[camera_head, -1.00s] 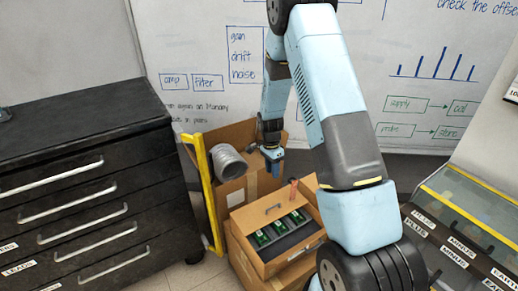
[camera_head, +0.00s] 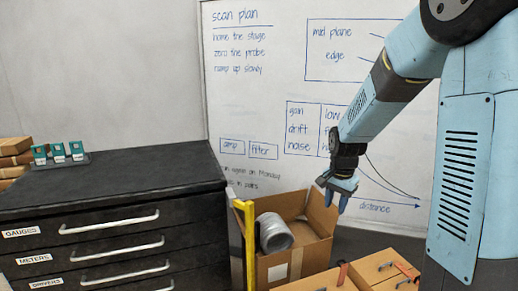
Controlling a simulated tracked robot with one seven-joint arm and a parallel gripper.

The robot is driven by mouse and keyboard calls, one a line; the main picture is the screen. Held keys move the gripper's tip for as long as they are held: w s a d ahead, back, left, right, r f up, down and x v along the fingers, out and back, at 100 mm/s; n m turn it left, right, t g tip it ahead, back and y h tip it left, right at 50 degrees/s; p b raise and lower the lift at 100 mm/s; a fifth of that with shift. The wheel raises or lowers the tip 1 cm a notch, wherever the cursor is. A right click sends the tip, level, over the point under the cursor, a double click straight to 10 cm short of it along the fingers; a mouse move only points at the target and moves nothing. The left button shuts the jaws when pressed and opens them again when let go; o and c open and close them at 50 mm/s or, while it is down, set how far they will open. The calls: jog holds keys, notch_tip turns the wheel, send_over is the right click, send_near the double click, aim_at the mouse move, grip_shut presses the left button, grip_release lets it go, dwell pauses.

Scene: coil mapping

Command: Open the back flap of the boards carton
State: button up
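My gripper (camera_head: 336,203) hangs fingers down, just above the right side of an open brown carton. Its blue fingertips look apart, with nothing seen between them. Tan cardboard panels, which look like part of the boards carton (camera_head: 383,266), show at the bottom edge, below and right of my gripper. One panel has a dark slot. A thin red object (camera_head: 343,273) stands beside the panels. The rest of this carton is cut off by the frame and my arm, and no boards are seen. I cannot tell which panel is the back flap.
The open carton (camera_head: 280,274) holds a grey ribbed coil (camera_head: 273,233). A yellow post (camera_head: 249,245) stands at its left. A black drawer cabinet (camera_head: 110,190) fills the left, with small teal items (camera_head: 58,152) on top. A whiteboard (camera_head: 250,100) stands behind.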

jog(key=s+r+n+t, duration=0.2)
jog(key=s+r+n, duration=0.2)
jog(key=s+r, duration=0.4)
jog(key=s+r+n+t, duration=0.2)
jog(key=s+r, duration=0.6)
jog(key=s, duration=0.8)
jog(key=n, duration=0.2)
jog(key=shift+s+d+r+n, duration=0.15)
jog(key=shift+s+r+n, duration=0.15)
jog(key=shift+r, duration=0.05)
jog(key=m+g, duration=0.3)
jog(key=m, duration=1.1)
send_over(319, 290)
jog(key=s+d, duration=0.1)
jog(key=s, duration=0.2)
jog(key=s+f+x, duration=0.1)
jog(key=s+x, duration=0.2)
jog(key=x, duration=1.1)
jog(key=s+x, duration=0.3)
jog(key=x, duration=1.2)
jog(key=s+f+x, duration=0.1)
jog(key=s+x, duration=0.2)
jog(key=x, duration=1.1)
jog(key=shift+y, duration=0.4)
jog(key=shift+x, duration=6.95)
